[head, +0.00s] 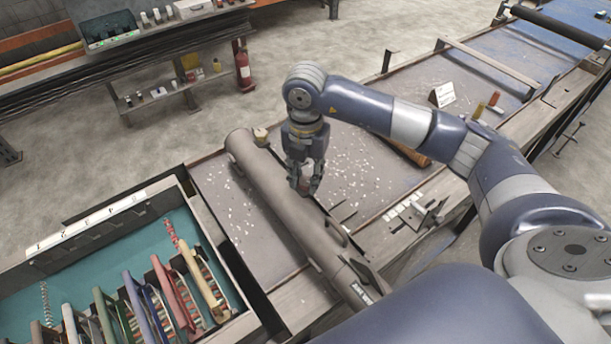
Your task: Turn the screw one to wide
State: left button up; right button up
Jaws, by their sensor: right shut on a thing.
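A long grey-brown tube (278,200) lies slanted across the blue-grey worktop, with a dark labelled end at the lower right. My right gripper (306,188) points down over the middle of the tube. Its fingers are shut on a small reddish piece at the tube's upper side, which looks like the screw (304,185); the fingers hide most of it. A small tan knob (261,134) stands at the tube's far end. My left gripper is not in view.
A teal-lined tray (205,228) with several coloured handled pieces stands at the lower left. A white card (442,95) and small red and yellow pieces (487,104) are on the worktop at right. Shelves and a fire extinguisher (243,68) stand behind, across open floor.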

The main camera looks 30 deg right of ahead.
jog(key=shift+f+n+b, duration=0.2)
jog(key=shift+n+b, duration=0.3)
jog(key=shift+b, duration=0.2)
jog(key=n+b, duration=0.9)
jog(key=shift+n+b, duration=0.9)
jog(key=n+b, duration=0.2)
jog(key=shift+n, duration=0.3)
jog(key=n+b, duration=0.1)
jog(key=n, duration=0.1)
jog(key=shift+r+n+b, duration=0.1)
jog(key=shift+n+b, duration=0.2)
jog(key=shift+n, duration=0.1)
jog(key=n+b, duration=0.1)
jog(key=n, duration=0.1)
jog(key=shift+n, duration=0.3)
jog(key=n+b, duration=0.1)
jog(key=n, duration=0.2)
jog(key=shift+n, duration=0.4)
jog(key=n+b, duration=0.1)
jog(key=n, duration=0.4)
jog(key=shift+r, duration=0.1)
jog(key=n, duration=0.6)
jog(key=shift+n+b, duration=0.35)
jog(key=shift+n, duration=0.05)
jog(key=n, duration=1.2)
jog(key=shift+b, duration=0.3)
jog(key=shift+n, duration=0.3)
